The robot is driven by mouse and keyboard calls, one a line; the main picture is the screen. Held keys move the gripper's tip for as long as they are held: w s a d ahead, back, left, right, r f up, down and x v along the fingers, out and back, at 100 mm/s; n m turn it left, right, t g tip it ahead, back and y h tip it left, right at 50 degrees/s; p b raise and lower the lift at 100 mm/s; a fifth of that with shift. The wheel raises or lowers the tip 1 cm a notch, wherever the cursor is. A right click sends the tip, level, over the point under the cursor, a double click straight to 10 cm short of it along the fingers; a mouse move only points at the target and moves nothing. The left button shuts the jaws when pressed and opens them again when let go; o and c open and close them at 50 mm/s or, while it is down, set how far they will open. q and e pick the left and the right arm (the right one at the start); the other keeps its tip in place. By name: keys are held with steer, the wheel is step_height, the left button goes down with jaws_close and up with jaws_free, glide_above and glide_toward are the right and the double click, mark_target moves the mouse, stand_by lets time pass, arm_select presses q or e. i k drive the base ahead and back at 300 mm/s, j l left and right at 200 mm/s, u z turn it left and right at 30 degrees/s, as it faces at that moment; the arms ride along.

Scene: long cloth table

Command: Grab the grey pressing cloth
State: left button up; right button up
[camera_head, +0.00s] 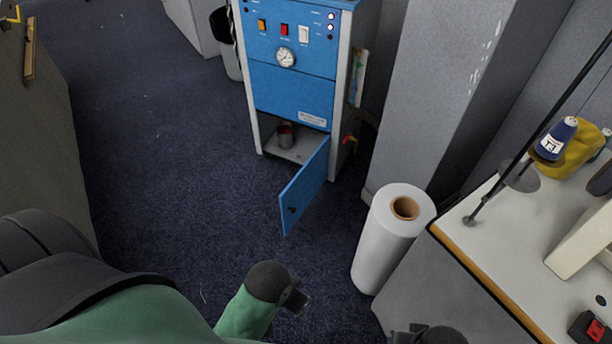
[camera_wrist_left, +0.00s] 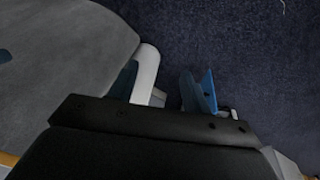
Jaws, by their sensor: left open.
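I cannot pick out a grey pressing cloth in either view. In the left wrist view my left gripper (camera_wrist_left: 160,90) is open, with its dark fingers apart and no cloth visible between them. In the head view green and dark parts of my arm show along the bottom edge. The left fingers cannot be made out there.
A blue machine (camera_head: 290,85) stands on dark carpet with its lower door (camera_head: 305,188) open. A white roll (camera_head: 385,245) stands beside a white-topped table (camera_head: 500,230), which holds a blue thread cone (camera_head: 556,138).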

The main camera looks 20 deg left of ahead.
mark_target(306, 147)
steer(key=i+j, duration=0.2)
steer(key=i+j+z, duration=0.1)
steer(key=j, duration=0.35)
steer(key=i+j, duration=0.25)
steer(key=i+j+z, duration=0.1)
steer(key=j, duration=0.3)
steer(key=i+j, duration=0.25)
steer(key=i+j+z, duration=0.1)
steer(key=j, duration=0.35)
steer(key=i+j, duration=0.2)
steer(key=j, duration=0.2)
steer(key=i+j+z, duration=0.1)
steer(key=j, duration=0.25)
steer(key=i, duration=0.05)
